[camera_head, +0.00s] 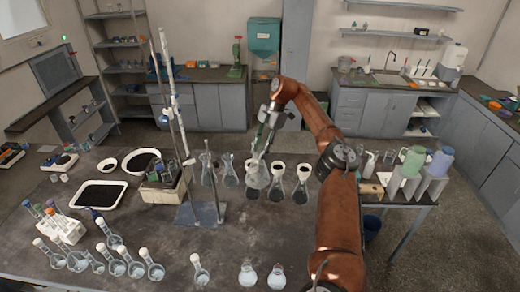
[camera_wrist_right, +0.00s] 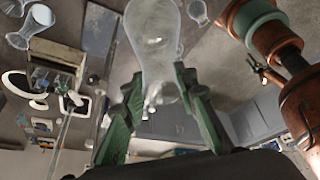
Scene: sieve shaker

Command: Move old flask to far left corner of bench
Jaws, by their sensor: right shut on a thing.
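A clear glass flask (camera_head: 257,178) is at the middle of the dark bench (camera_head: 270,235), in the row of flasks. My right gripper (camera_head: 263,148) comes down from above and is shut on its upper part. In the right wrist view the flask (camera_wrist_right: 153,40) sits between the two green fingers of the gripper (camera_wrist_right: 160,85). I cannot tell whether its base touches the bench. My left gripper is in neither view. The far left part of the bench holds small racks and dishes.
Flasks stand close on both sides, one at left (camera_head: 230,175) and one at right (camera_head: 278,185). A stand with a tall rod (camera_head: 176,100) rises left of the row. A black-filled tray (camera_head: 98,196) and round dishes lie farther left. Several round flasks line the front edge.

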